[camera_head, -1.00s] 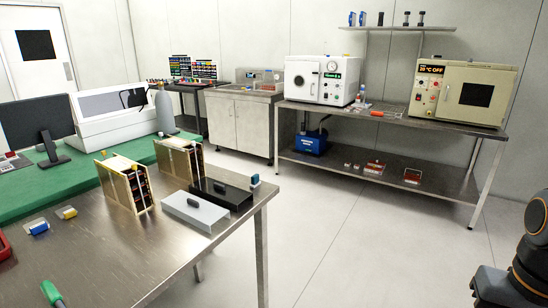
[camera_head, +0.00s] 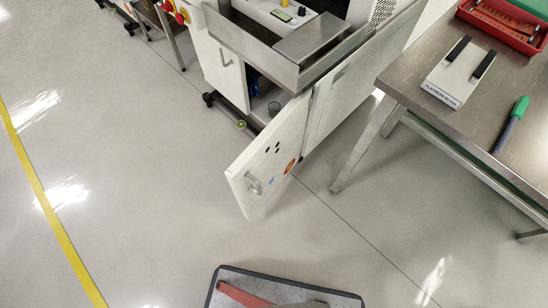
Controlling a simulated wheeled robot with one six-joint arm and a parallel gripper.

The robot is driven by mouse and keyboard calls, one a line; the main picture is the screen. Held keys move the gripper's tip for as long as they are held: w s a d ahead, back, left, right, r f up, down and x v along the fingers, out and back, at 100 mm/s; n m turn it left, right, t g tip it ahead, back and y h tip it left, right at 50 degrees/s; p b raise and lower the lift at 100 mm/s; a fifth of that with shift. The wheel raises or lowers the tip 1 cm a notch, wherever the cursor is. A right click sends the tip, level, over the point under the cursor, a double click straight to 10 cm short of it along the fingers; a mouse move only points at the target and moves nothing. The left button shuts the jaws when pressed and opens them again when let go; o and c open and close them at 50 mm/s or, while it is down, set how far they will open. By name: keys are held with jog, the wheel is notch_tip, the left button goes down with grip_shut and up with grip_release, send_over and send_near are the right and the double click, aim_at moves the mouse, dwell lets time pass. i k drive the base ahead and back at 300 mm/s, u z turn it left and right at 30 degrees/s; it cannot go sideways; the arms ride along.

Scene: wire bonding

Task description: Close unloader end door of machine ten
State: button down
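A white machine (camera_head: 362,68) with a metal tray at its front end stands at the top centre. A low white door (camera_head: 270,163) on it stands swung open, sticking out over the floor toward the camera. The door has a metal handle (camera_head: 253,184) near its free edge, some dark marks and an orange round sticker. Behind it the dark cabinet opening (camera_head: 264,98) shows. No machine number is readable. My gripper is not in view.
Another white cabinet door (camera_head: 222,62) with a handle is left of the opening and looks shut. A steel table (camera_head: 425,65) at right holds a white block, a green-capped pen and a red tray (camera_head: 504,25). Bare floor (camera_head: 130,150) lies left of the open door.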

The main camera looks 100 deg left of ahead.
aim_at(255, 176)
jog(key=u, duration=3.4)
jog(key=i, duration=0.5)
jog(key=z, duration=0.5)
jog(key=k, duration=1.55)
jog(key=u, duration=0.75)
jog(key=i, duration=0.9)
